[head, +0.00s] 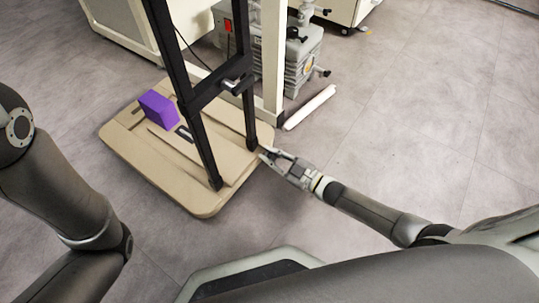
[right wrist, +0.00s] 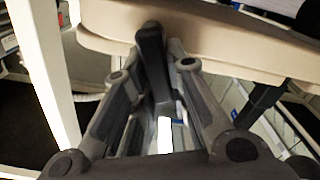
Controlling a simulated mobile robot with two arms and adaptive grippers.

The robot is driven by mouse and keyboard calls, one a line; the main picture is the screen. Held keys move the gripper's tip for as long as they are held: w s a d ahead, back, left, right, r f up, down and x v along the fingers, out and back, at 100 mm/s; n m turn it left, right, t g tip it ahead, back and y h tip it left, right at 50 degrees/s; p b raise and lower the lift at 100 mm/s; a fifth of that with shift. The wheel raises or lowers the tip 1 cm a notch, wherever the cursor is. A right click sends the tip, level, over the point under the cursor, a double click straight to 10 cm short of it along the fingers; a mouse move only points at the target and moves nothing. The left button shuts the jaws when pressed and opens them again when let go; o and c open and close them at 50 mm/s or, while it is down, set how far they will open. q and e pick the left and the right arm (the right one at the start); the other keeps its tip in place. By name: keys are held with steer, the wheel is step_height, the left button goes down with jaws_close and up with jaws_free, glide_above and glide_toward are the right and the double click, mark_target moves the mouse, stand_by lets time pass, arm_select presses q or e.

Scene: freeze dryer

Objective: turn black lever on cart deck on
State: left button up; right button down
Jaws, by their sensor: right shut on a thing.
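The beige cart deck (head: 203,204) lies low in the middle of the head view, with a black upright frame standing on it. My right gripper (head: 268,155) reaches in from the right to the deck's right edge. In the right wrist view the black lever (right wrist: 151,50) stands between the two fingers of my right gripper (right wrist: 160,62), which are shut on it. Its upper end shows against the beige deck edge (right wrist: 220,42). In the head view I cannot make out the lever clearly at the fingertips. My left arm shows at the left, but its gripper is out of view.
A purple block (head: 159,108) sits on the deck's left part. The black frame (head: 195,125) rises from the deck. Behind are a grey pump (head: 300,62), a white post (head: 273,60) and a white tube (head: 310,107) on the floor. The floor at the right is clear.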

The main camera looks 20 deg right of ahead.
steer(key=shift+w+d+m+p, duration=0.2)
steer(key=shift+d+m, duration=0.05)
steer(key=shift+m, duration=0.9)
steer(key=shift+w+d+m+p, duration=0.15)
steer(key=shift+d+m, duration=0.1)
steer(key=shift+m, duration=0.9)
steer(key=c, duration=1.4)
jaws_free()
steer(key=v, duration=1.2)
steer(key=shift+r, duration=0.1)
